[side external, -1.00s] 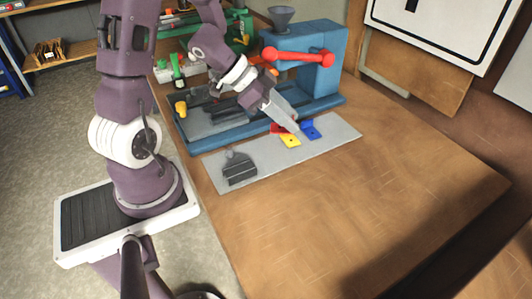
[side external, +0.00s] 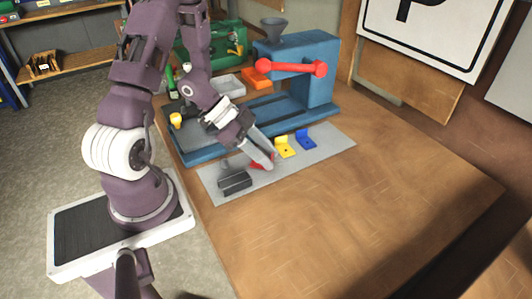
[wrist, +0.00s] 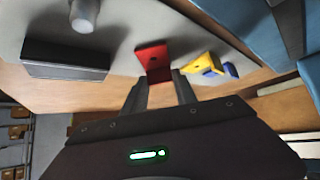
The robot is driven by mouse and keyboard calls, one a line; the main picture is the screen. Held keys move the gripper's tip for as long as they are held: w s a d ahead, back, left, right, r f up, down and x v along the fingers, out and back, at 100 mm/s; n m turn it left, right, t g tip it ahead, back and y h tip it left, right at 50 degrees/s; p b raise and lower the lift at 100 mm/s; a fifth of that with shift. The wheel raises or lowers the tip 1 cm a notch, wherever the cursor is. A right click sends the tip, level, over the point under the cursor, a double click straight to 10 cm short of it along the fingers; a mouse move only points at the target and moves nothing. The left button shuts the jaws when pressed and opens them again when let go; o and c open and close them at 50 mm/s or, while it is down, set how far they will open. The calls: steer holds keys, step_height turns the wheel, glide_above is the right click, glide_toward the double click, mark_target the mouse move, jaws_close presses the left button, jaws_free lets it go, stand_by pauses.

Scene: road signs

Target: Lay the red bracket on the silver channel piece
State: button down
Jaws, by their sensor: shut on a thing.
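My gripper (side external: 268,164) is shut on the red bracket (side external: 260,163), which shows beyond the fingertips in the wrist view (wrist: 153,58). Its height above the grey plate is hard to tell. The silver channel piece (side external: 235,183) looks dark grey and sits at the plate's left end. In the wrist view the channel piece (wrist: 64,61) is left of the red bracket, with a gap between them. The fingers hide part of the bracket.
A yellow bracket (side external: 285,149) and a blue bracket (side external: 306,140) stand on the grey plate (side external: 334,143), right of my gripper. A blue machine (side external: 312,75) with a red handle (side external: 291,67) stands behind. A pale cylinder (wrist: 84,15) is near the channel piece. The wooden bench in front is clear.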

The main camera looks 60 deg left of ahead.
steer(key=c, duration=1)
jaws_free()
steer(key=shift+a+r, duration=0.1)
steer(key=shift+r, duration=0.05)
steer(key=v, duration=1.2)
